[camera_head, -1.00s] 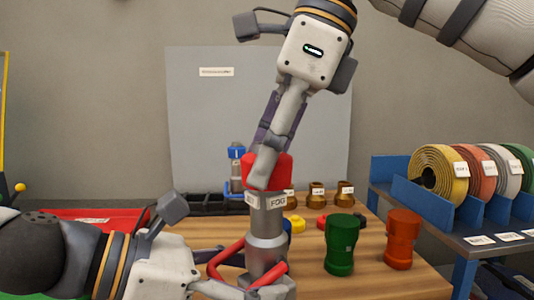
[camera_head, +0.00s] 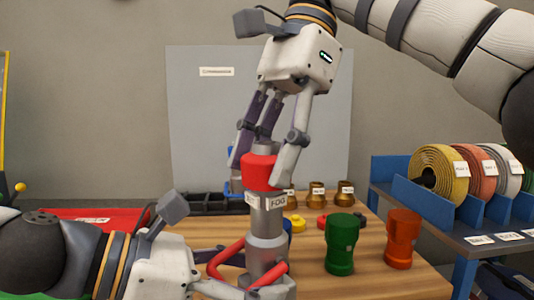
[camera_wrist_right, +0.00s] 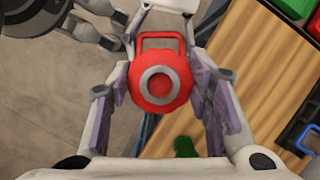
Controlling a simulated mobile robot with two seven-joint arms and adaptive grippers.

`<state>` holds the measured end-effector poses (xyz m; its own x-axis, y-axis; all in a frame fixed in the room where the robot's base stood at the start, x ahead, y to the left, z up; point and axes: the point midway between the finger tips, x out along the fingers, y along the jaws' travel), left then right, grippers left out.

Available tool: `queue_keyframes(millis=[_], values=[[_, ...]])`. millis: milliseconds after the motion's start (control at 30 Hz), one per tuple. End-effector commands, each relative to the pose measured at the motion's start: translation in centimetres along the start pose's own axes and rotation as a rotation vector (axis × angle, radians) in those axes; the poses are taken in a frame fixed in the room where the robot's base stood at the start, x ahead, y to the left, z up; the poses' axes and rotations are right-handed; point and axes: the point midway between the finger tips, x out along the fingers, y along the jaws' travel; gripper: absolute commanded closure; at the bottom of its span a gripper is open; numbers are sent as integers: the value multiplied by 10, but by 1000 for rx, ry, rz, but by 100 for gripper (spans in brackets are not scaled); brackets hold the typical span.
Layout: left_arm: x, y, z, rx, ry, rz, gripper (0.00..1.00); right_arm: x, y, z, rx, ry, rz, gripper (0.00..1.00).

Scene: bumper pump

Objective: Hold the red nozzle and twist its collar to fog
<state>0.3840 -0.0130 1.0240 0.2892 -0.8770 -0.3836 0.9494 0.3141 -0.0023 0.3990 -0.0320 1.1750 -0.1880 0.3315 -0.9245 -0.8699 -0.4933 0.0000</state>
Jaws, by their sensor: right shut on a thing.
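The nozzle stands upright, with a red collar (camera_head: 261,174) at its top, a grey body (camera_head: 266,222) with white labels, one reading FOG, and a red looped handle (camera_head: 228,258) low down. My right gripper (camera_head: 260,168) comes from above with its fingers on opposite sides of the collar, shut on it. In the right wrist view the round, notched collar (camera_wrist_right: 160,92) lies between the fingers, the handle loop showing beyond it. My left gripper (camera_head: 255,282) is shut around the nozzle's lower part; its fingertips are partly hidden by the handle.
A green fitting (camera_head: 341,245) and an orange fitting (camera_head: 402,240) stand on the wooden table to the right of the nozzle. Several brass fittings (camera_head: 316,195) stand behind. A blue rack of rolled hoses (camera_head: 440,172) is at the right. A red case (camera_head: 90,228) lies at the left.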

Motion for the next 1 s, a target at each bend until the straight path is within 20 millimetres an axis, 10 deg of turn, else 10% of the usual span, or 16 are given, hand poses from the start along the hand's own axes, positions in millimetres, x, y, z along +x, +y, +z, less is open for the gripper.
queue_keyframes(millis=[533, 567, 633, 1000], values=[[-1, 1, 4, 3, -6, 2, 87, 0, 0, 1, -22, -1, 7, 82], [-1, 1, 3, 3, -6, 2, 87, 0, 0, 1, -22, -1, 7, 48], [-1, 0, 3, 3, -5, 2, 87, 0, 0, 1, -21, -1, 7, 34], [-1, 0, 2, 1, -4, 2, 87, -1, 0, 0, -18, 0, 4, 34]])
